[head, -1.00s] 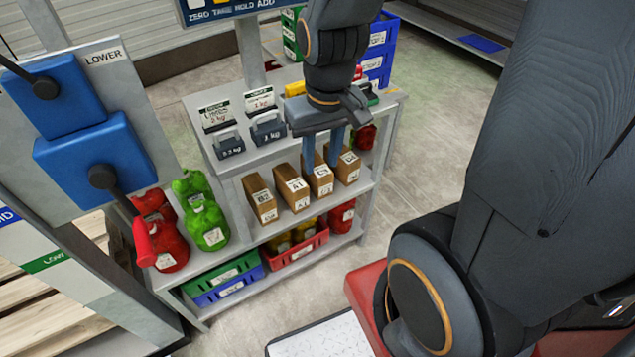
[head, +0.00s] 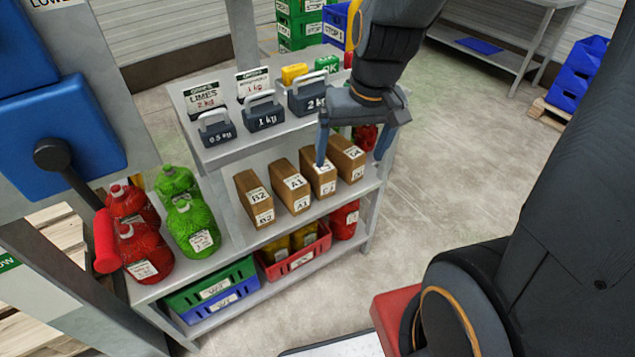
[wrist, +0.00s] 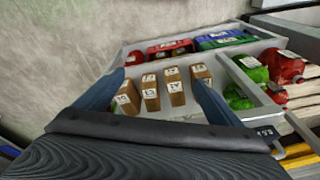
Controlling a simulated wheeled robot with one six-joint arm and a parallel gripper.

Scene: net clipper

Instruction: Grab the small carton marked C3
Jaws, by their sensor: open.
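Four small brown cartons stand in a row on the middle shelf. From the left in the head view they are B2 (head: 254,198), A1 (head: 291,186), a third carton (head: 317,182) whose small label looks like C3, and a fourth (head: 347,160) whose label I cannot read surely. In the wrist view the order is reversed, with the third carton (wrist: 150,96) second from left. My gripper (head: 352,158) is open and empty, pointing down. Its left finger overlaps the third carton's top in the head view; its right finger is past the fourth. Contact cannot be told.
Weights, including the 1 kg block (head: 263,112), stand on the upper shelf (head: 225,154) close to my gripper. Green jugs (head: 191,225) and red jugs (head: 143,248) are at left. A red crate (head: 294,256) sits below.

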